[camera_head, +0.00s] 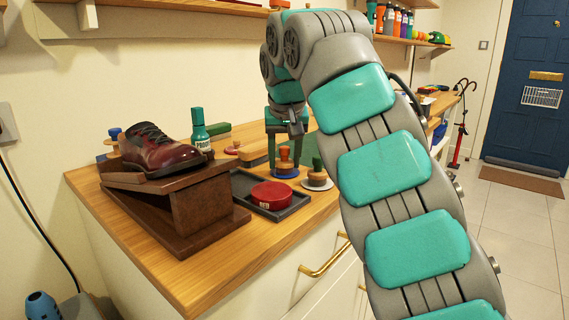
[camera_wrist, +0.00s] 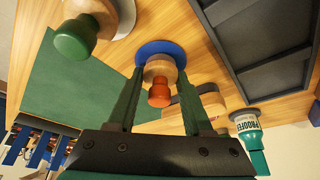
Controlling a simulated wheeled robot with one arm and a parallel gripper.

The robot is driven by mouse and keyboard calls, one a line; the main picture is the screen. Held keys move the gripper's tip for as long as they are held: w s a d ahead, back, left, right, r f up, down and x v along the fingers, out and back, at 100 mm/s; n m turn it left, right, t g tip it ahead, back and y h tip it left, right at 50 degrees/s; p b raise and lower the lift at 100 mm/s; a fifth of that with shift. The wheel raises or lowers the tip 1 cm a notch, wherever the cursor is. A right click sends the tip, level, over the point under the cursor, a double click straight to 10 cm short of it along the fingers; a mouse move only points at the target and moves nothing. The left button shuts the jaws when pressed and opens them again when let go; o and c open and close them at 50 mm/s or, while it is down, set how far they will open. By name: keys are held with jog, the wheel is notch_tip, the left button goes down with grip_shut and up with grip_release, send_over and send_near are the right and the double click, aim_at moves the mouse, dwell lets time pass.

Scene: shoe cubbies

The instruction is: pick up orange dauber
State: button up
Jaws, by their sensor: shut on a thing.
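The orange dauber (camera_head: 285,164) stands upright on the wooden counter, with an orange knob, a wooden body and a round blue base. In the wrist view the orange dauber (camera_wrist: 158,94) sits between the two dark green fingers, its blue base beyond their tips. My gripper (camera_head: 285,161) reaches down from above and is shut on the dauber; it also shows in the wrist view (camera_wrist: 157,76). I cannot tell any gap between the base and the counter.
A green-knobbed dauber (camera_wrist: 74,38) with a pale base stands close beside. A dark tray (camera_head: 283,211) holds a red tin (camera_head: 271,195). A teal PROOFER bottle (camera_head: 200,135) and a shoe (camera_head: 157,150) on a brown stand (camera_head: 200,205) are to the left.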

aim_at(284, 147)
grip_shut()
jog(key=shift+a+r+p, duration=0.1)
jog(key=shift+r+p, duration=0.5)
jog(key=shift+r, duration=0.3)
notch_tip(284, 147, up, 2)
jog(key=shift+r+p, duration=0.1)
jog(key=shift+p, duration=0.85)
jog(key=s+d+b, duration=0.1)
jog(key=s, duration=0.4)
jog(key=s+d+b, duration=0.2)
jog(key=s, duration=0.3)
jog(key=s+d+r+b, duration=0.1)
jog(key=s, duration=0.4)
jog(key=shift+s+d+b, duration=0.2)
jog(key=shift+d+b, duration=0.1)
jog(key=shift+o, duration=0.9)
grip_release()
jog(key=c, duration=0.6)
